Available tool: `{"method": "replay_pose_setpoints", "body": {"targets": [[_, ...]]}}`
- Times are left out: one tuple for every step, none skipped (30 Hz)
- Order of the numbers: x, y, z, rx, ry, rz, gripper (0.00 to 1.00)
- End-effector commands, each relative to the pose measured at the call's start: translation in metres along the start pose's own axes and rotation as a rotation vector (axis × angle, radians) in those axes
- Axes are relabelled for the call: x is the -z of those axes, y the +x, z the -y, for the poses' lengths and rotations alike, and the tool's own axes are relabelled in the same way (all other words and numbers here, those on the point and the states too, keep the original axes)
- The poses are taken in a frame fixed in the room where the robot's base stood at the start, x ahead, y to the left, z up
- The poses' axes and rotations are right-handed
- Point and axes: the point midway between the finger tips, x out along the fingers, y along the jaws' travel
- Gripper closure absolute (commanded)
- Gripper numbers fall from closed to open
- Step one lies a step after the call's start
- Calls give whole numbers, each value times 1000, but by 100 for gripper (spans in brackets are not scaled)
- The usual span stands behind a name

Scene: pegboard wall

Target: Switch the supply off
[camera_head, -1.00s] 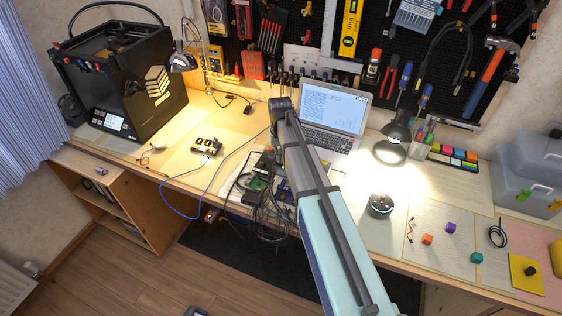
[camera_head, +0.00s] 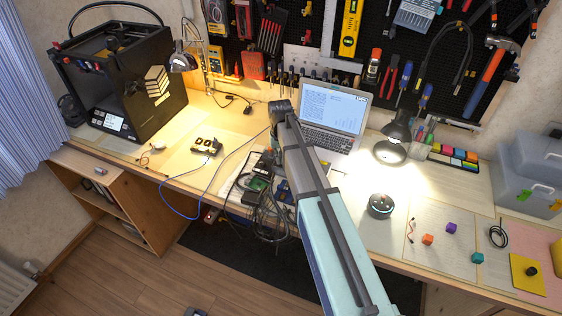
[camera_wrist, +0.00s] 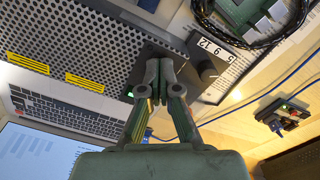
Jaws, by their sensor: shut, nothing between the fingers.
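The supply (camera_wrist: 90,45) fills the upper left of the wrist view as a perforated metal case with yellow labels. Its dark front panel has a black knob (camera_wrist: 208,72) by a white scale marked 5, 9, 12. A small green light (camera_wrist: 131,93) glows on the panel left of my fingers. My gripper (camera_wrist: 158,66) is shut and empty, with its tips over the dark panel between the light and the knob. I cannot tell whether they touch it. No switch shows clearly; my fingers cover part of the panel. In the head view my arm hides the gripper.
An open laptop (camera_head: 332,112) stands behind my arm; its keyboard is close to the supply in the wrist view. Black cables and a green circuit board (camera_wrist: 240,12) lie beside the supply. A blue cable (camera_head: 190,216) loops over the table's front edge. A lamp (camera_head: 393,140) stands to the right.

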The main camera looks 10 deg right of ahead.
Motion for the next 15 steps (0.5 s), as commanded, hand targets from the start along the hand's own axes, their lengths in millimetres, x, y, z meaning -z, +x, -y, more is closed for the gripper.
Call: {"method": "replay_pose_setpoints", "body": {"targets": [[-1,2,0,0,0,3,100],[-1,1,0,0,0,3,100],[-1,0,0,0,0,3,100],[-1,0,0,0,0,4,100],[-1,-2,0,0,0,4,100],[-1,-4,0,0,0,3,100],[-1,-6,0,0,0,3,100],[-1,-8,0,0,0,3,100],[-1,-11,0,0,0,3,100],[-1,-13,0,0,0,3,100],[-1,-16,0,0,0,3,100],[-1,-19,0,0,0,3,100],[-1,-21,0,0,0,3,100],[-1,-23,0,0,0,3,100],[-1,-26,0,0,0,3,100]]}}
